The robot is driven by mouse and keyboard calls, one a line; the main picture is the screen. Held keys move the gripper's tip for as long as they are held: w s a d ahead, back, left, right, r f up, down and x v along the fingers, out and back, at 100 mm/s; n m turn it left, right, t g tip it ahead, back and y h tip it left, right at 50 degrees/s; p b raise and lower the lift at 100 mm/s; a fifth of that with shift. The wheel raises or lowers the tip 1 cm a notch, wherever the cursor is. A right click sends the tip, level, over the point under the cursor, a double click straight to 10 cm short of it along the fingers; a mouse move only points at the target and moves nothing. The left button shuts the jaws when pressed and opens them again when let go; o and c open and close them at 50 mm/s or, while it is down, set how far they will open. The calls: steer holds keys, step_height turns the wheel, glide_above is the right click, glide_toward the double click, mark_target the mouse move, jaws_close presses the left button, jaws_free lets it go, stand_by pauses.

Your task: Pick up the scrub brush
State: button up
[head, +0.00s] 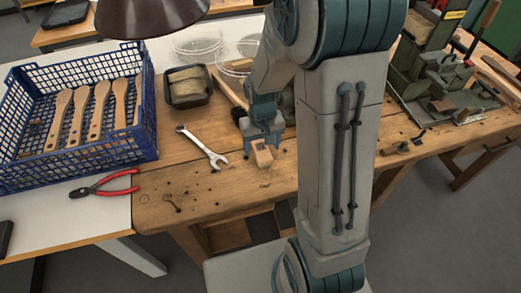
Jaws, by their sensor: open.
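My gripper (262,138) is low over the wooden bench, pointing down, with its jaws open. A small light-wood block (263,155) shows right at its fingertips. I cannot tell whether the fingers touch it, or whether it is part of the scrub brush. No scrub brush can be made out for certain, as my arm hides part of the bench. Several pale wooden brush-like pieces with handles (101,107) lie in the blue crate (140,152) at the left, well away from my gripper.
A wrench (203,147) lies left of my gripper, red-handled pliers (105,186) near the crate. A black tray (188,88) of fibres and clear dishes (197,43) stand behind. A green machine (440,65) stands at right. The front left bench is mostly clear.

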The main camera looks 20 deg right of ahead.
steer(key=shift+w+a+f, duration=0.1)
steer(key=shift+f, duration=1.35)
steer(key=c, duration=1.1)
steer(key=shift+r, duration=0.15)
